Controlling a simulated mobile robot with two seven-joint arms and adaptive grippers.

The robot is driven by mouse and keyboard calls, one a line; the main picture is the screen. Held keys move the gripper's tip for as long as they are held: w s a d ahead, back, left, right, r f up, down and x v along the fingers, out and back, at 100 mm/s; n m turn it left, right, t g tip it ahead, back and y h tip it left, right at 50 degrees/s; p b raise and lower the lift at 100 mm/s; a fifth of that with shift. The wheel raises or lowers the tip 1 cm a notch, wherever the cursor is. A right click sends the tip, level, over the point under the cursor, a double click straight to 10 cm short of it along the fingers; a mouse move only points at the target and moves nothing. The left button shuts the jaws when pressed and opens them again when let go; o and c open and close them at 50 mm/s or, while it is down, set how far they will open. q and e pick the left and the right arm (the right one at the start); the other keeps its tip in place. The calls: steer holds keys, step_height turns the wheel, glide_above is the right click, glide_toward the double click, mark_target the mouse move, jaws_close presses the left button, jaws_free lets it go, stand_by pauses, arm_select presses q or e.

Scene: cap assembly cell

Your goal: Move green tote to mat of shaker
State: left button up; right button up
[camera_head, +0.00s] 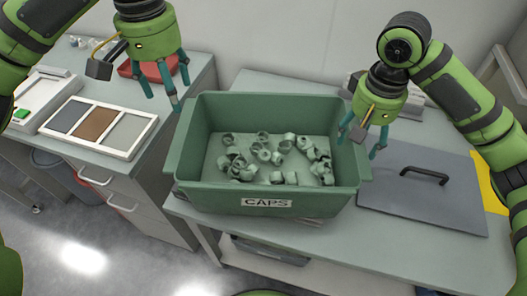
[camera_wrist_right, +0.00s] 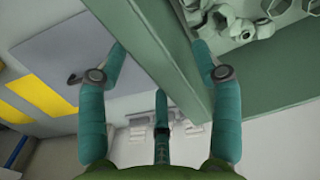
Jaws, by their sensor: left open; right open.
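The green tote (camera_head: 228,198), labelled CAPS, stands on the middle table and holds several grey-green caps (camera_head: 262,155). My left gripper (camera_head: 167,97) is open and empty, above and left of the tote's left end. My right gripper (camera_head: 357,148) is open at the tote's right end. In the right wrist view the tote's rim (camera_wrist_right: 160,58) runs between the fingers of my right gripper (camera_wrist_right: 158,50), which are apart and not closed on it. No shaker can be made out, so I cannot tell which surface is its mat.
A flat grey panel (camera_head: 425,208) with a black handle (camera_head: 424,174) lies right of the tote, beside a yellow patch (camera_head: 490,183). On the left counter are a white three-panel tray (camera_head: 141,143), a white device (camera_head: 42,92) and a red item (camera_head: 150,68).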

step_height(320, 180, up, 12)
steer(key=shift+f, duration=0.25)
stand_by(0.6)
